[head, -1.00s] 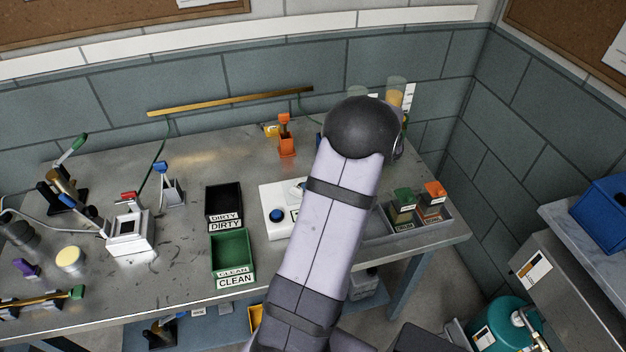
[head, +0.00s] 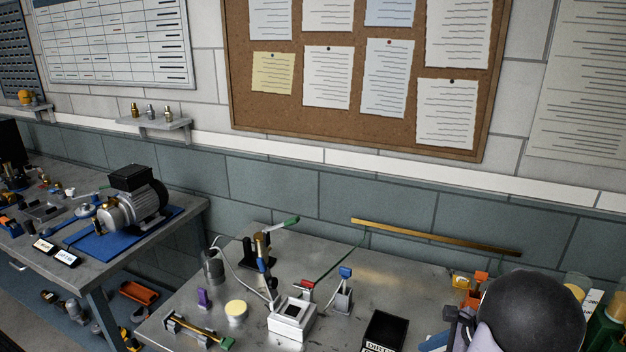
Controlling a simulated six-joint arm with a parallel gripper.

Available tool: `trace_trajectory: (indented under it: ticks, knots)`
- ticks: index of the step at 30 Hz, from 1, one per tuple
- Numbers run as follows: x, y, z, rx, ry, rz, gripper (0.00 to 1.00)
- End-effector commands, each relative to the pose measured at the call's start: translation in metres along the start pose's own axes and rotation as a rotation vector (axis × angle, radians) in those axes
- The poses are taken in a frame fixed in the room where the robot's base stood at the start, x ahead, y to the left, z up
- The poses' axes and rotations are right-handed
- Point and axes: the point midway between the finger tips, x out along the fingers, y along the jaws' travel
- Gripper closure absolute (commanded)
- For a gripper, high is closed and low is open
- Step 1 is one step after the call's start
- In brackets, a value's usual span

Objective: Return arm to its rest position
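My arm's dark rounded joint and pale link fill the lower right of the head view, over the right part of the metal workbench (head: 248,318). My gripper cannot be made out; the end of the arm is hidden behind the joint or out of the frame. A small dark and blue part shows just left of the joint, but I cannot tell what it belongs to.
A black DIRTY bin (head: 385,330), a white square device (head: 292,317) and a blue-topped holder (head: 343,294) stand on the bench, left of my arm. A second bench with a motor (head: 132,200) stands at left. A corkboard (head: 360,145) hangs behind.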

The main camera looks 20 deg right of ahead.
Motion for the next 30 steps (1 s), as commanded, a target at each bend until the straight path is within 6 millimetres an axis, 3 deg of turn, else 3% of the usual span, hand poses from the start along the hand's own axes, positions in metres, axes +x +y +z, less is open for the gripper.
trace_trajectory:
  ticks: [1,6,12,18,21,25,30]
  knots:
    - [0.01,0.017,0.027,-0.144,0.018,0.058,0.7]
    - [0.031,0.079,0.086,-0.628,0.069,0.237,0.7]
    - [0.04,0.155,0.127,-1.214,0.093,0.426,0.7]
    - [0.037,0.217,0.143,-1.771,0.087,0.581,0.7]
    - [0.035,0.237,0.144,-1.992,0.077,0.634,0.7]
    - [0.032,0.253,0.144,-2.192,0.065,0.681,0.7]
    - [0.031,0.262,0.143,-2.309,0.058,0.706,0.7]
